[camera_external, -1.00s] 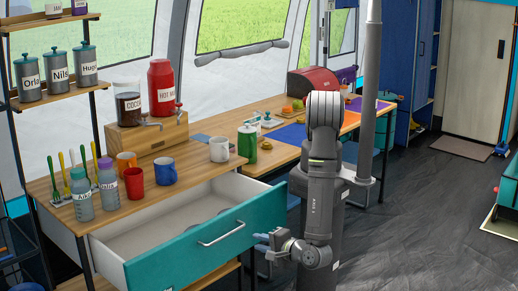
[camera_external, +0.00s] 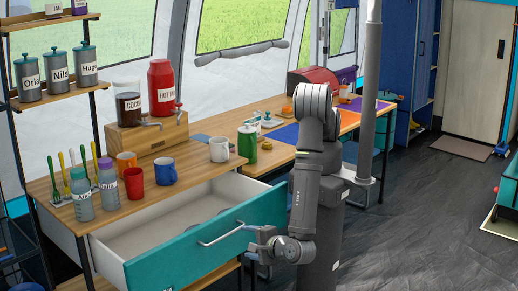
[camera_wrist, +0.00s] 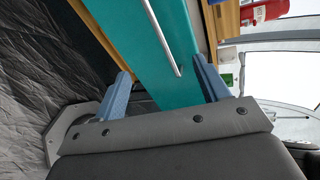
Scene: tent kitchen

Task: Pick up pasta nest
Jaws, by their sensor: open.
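I cannot make out a pasta nest in either view. My gripper (camera_external: 254,242) is low in front of the open drawer, close to the right end of its teal front (camera_external: 170,256). In the wrist view my gripper (camera_wrist: 161,67) has its two blue fingers spread wide, with nothing seen held. The teal drawer front (camera_wrist: 140,45) and its metal handle (camera_wrist: 160,37) show beyond and between the fingers. I cannot tell whether a finger touches the drawer. The inside of the drawer is partly hidden by its front.
The wooden counter (camera_external: 75,221) holds bottles, several mugs and a drinks stand (camera_external: 148,145). A green can (camera_external: 247,144) stands near its right end. A second table (camera_external: 280,153) behind my arm carries a blue mat and a red box (camera_external: 311,77). Dark floor (camera_external: 420,235) is open at right.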

